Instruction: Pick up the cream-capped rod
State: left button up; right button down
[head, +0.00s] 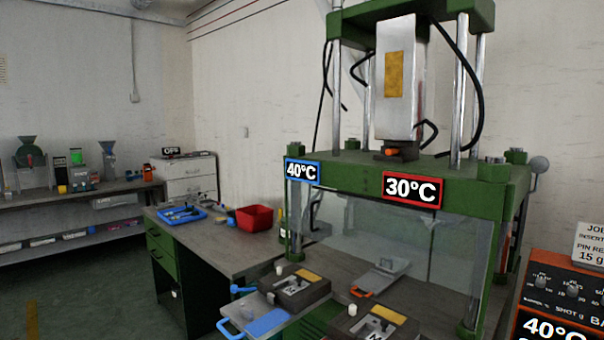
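Small cream-coloured caps show near the dark mould blocks at the front of the green press. One cream cap (279,267) stands at the back left of the left mould block (297,290). Another cream cap (352,310) stands at the front right mould block (372,328), which the lower picture edge cuts off. Whether either cap tops a rod is too small to tell. Neither of my grippers is in view.
The green press (420,180) with a clear guard fills the right. An orange control box (560,295) stands at lower right. A bench on the left holds a blue tray (181,215) and a red bin (254,218). Open floor (80,275) lies at lower left.

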aim_at(352, 307)
jog(key=i+j, duration=1.25)
jog(key=j, duration=0.3)
jog(key=i+j, duration=0.2)
jog(key=i, duration=0.25)
jog(key=i+j, duration=0.2)
jog(key=i, duration=0.25)
